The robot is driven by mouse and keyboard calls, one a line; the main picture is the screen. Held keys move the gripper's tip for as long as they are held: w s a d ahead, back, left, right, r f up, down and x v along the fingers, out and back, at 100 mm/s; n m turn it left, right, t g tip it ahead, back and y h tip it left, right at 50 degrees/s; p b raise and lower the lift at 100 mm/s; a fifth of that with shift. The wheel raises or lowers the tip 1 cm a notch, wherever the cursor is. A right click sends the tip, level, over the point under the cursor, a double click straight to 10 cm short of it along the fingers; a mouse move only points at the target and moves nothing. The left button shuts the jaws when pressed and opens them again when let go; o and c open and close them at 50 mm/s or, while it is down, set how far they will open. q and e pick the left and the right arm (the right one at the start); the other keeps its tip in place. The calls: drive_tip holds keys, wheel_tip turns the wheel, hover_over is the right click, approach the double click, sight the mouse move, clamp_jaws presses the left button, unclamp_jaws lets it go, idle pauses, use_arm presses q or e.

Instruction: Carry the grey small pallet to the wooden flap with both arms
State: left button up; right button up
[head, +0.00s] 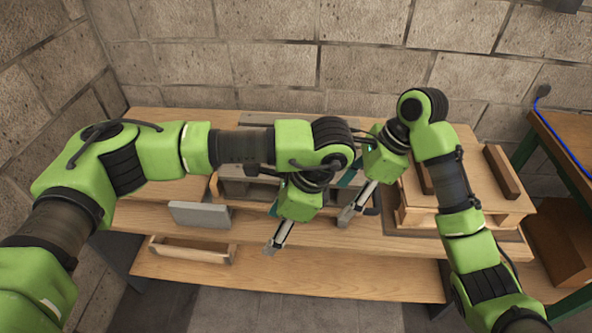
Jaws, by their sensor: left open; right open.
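A dark grey slatted piece, which looks like the grey small pallet (238,188), lies on the wooden bench behind my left arm. My arms hide much of it. My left gripper (273,247) is open and empty, pointing down and left in front of the pallet, near the bench's front edge. My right gripper (347,219) is open and empty, to the right of the left one, over the bench. The two grippers are close together. A low wooden piece (192,251) at the lower left may be the wooden flap; I cannot tell for sure.
A light wooden pallet (412,214) with brown blocks (501,172) stands on the right of the bench. A grey slab (200,215) is at the front left. A green-framed table (563,146) stands far right.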

drive_tip(key=v, duration=0.9)
drive_tip(key=shift+w+a, duration=0.2)
drive_tip(key=shift+w, duration=0.05)
drive_tip(key=shift+r, duration=0.1)
drive_tip(key=shift+s, duration=0.1)
